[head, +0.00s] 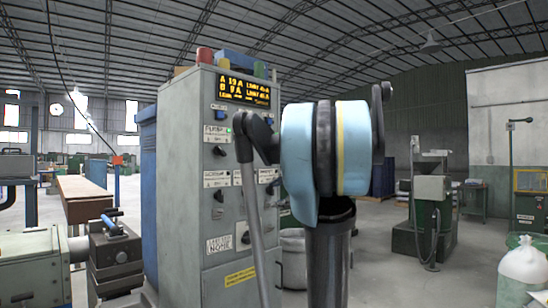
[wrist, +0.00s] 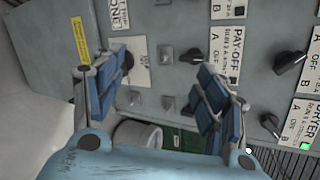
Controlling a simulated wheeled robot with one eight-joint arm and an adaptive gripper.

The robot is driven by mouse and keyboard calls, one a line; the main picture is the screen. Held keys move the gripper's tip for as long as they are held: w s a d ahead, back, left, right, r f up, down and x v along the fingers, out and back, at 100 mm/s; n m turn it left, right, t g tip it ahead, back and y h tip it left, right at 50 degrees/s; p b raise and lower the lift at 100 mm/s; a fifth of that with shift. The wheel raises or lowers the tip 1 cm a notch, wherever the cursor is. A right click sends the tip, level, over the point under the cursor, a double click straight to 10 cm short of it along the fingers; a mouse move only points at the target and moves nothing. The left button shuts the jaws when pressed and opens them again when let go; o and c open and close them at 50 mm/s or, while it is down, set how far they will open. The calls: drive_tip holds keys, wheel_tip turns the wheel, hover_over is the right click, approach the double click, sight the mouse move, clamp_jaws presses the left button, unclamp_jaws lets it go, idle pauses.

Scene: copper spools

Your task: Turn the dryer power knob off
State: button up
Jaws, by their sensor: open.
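In the wrist view the dryer knob (wrist: 279,132) is a black rotary knob at the lower right. The knob's exact setting is hard to read. My gripper (wrist: 160,95) is open and empty, its blue-padded fingers in front of the panel. The dryer knob is outside them, to the right of the right finger.
Other black knobs are close by, including the PAY-OFF one (wrist: 191,56) and one at the upper right (wrist: 290,62). A grey bin (head: 293,255) stands beside the cabinet. A machine (head: 110,250) is at the left. Open floor lies to the right.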

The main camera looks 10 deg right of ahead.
drive_tip(key=w+d+r+m+t+y, duration=0.1)
drive_tip(key=w+d+r+m+t, duration=0.2)
drive_tip(key=w+d+r, duration=0.4)
drive_tip(key=w+d+r+m+t, duration=0.3)
drive_tip(key=w+d+r+m, duration=0.15)
drive_tip(key=r, duration=0.45)
drive_tip(key=x, duration=1.7)
drive_tip(key=shift+d+n, duration=0.2)
drive_tip(key=shift+n, duration=0.25)
drive_tip(key=shift+f, duration=0.1)
